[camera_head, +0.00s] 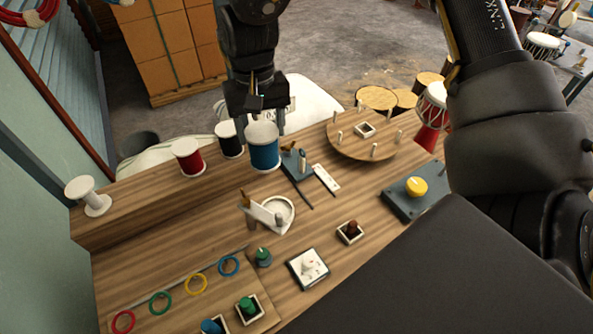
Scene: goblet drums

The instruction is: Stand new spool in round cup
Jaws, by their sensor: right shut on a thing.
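A blue spool (264,150) with white ends is upright in my right gripper (262,125), which comes down from the top and is shut on it. It is in front of the raised wooden shelf's right part; I cannot tell whether its bottom is clear of the wood. A white round cup (290,207) stands on the bench, below and slightly right of the spool, with a white slanted piece at its left side. A red spool (187,158), a black spool (229,140) and a bare white spool (88,196) stand on the shelf. My left gripper is out of view.
A round wooden board with pegs (385,150) is at the back right. A grey box with a yellow knob (416,187) is right of the cup. Small knobs and colored rings (196,284) lie at the front. A grey block with a small tool (296,160) is beside the blue spool.

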